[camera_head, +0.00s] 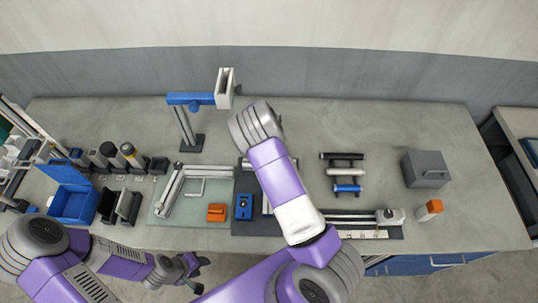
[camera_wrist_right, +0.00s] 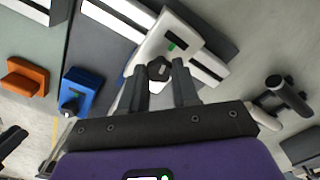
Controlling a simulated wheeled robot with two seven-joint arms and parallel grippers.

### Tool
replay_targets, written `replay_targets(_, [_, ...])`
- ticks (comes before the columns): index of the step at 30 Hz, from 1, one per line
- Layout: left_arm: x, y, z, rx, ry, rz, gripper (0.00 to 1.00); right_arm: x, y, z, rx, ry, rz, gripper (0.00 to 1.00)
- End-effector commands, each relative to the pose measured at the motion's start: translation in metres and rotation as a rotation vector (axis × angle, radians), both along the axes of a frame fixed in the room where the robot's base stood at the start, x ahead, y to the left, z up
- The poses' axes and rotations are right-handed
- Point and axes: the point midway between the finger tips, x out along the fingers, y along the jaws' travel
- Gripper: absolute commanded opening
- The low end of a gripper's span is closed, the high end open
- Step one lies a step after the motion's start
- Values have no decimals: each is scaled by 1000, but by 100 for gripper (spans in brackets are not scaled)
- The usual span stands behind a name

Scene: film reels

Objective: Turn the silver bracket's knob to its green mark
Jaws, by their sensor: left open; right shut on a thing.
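In the right wrist view, the silver bracket (camera_wrist_right: 185,37) is a pale block with a dark slot and a small green mark on its face. Its dark knob (camera_wrist_right: 158,67) sits at the near side, between the fingertips of my right gripper (camera_wrist_right: 162,74), which is shut on it. Which way the knob points is hard to tell. In the head view my right arm hides the bracket, the knob and the right gripper. My left gripper (camera_head: 188,269) is open and empty in front of the table's front edge, away from the bracket.
A blue bracket (camera_head: 244,207) and an orange block (camera_head: 216,212) stand left of my right arm. A blue bin (camera_head: 73,203) is at the left. A tall stand (camera_head: 189,131) rises behind. A roller rack (camera_head: 345,172) and a grey box (camera_head: 427,169) are at the right.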

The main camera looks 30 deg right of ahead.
Motion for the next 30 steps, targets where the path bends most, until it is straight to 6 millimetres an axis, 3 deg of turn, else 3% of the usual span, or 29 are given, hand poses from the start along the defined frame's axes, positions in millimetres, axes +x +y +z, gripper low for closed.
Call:
replay_targets(10, [0,0,8,0,0,0,43,0,0,0,0,0,-151,0])
replay_targets(27, [0,0,9,0,0,0,43,0,0,0,0,-1,-179,0])
replay_targets(28, [0,0,9,0,0,0,43,0,0,0,0,-1,-179,34])
replay_targets(30, [0,0,9,0,0,0,43,0,0,0,0,-1,-179,44])
